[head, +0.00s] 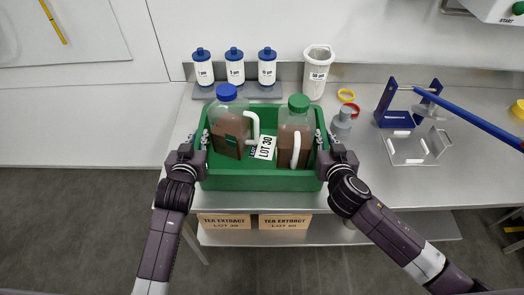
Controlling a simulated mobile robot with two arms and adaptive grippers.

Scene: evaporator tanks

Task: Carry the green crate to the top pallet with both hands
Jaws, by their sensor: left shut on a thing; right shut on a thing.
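The green crate (262,181) is at the front edge of the upper table, in the middle of the head view. It holds a blue-capped jug (227,119), a green-capped jug (296,130) and a white card marked LOT 30 (264,148). The blue-capped jug looks tilted. My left gripper (196,152) is shut on the crate's left side. My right gripper (327,154) is shut on its right side. The fingertips are partly hidden against the crate walls. I cannot tell whether the crate touches the table. No pallet is clearly visible.
Behind the crate stand three blue-capped bottles (235,70) on a grey rack and a white filter cup (317,72). To the right are a grey fitting (341,122) and a blue-framed stand (396,117). Two cardboard boxes (285,221) sit on the lower shelf.

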